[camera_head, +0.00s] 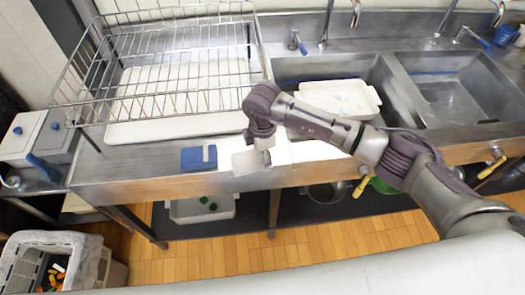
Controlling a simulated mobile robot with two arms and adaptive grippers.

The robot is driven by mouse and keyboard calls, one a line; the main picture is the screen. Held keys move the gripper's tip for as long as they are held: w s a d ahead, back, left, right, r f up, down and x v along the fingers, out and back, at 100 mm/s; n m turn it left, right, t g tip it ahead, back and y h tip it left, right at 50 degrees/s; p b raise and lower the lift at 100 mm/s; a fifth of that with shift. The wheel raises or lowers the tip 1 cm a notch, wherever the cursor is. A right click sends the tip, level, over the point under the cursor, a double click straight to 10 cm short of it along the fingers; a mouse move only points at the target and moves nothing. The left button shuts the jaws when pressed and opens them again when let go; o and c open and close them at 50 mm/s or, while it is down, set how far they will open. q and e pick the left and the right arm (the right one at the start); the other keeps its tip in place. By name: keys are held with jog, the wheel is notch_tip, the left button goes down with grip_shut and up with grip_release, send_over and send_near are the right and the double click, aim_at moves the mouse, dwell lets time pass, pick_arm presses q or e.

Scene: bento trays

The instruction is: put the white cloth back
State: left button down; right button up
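The white cloth (246,163) is at the front edge of the steel counter, just right of a folded blue cloth (198,158). My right gripper (264,153) is over the right side of the white cloth, its fingers pointing down at it. The fingers are small and partly merge with the cloth, so I cannot tell whether they are shut on it, or whether the cloth rests fully on the counter. My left gripper is not in view.
A wire dish rack (165,50) stands over a white tray (150,131) behind the cloths. A white bin (340,99) sits in the left sink basin; the right basin (460,97) looks empty. Grey boxes (38,138) stand at left. A crate (92,262) is on the floor.

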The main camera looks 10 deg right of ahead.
jog(key=shift+f, duration=0.2)
jog(key=o, duration=1.1)
jog(key=shift+f+b, duration=0.1)
jog(key=shift+b, duration=0.25)
notch_tip(320, 180, up, 14)
jog(key=shift+b, duration=1.25)
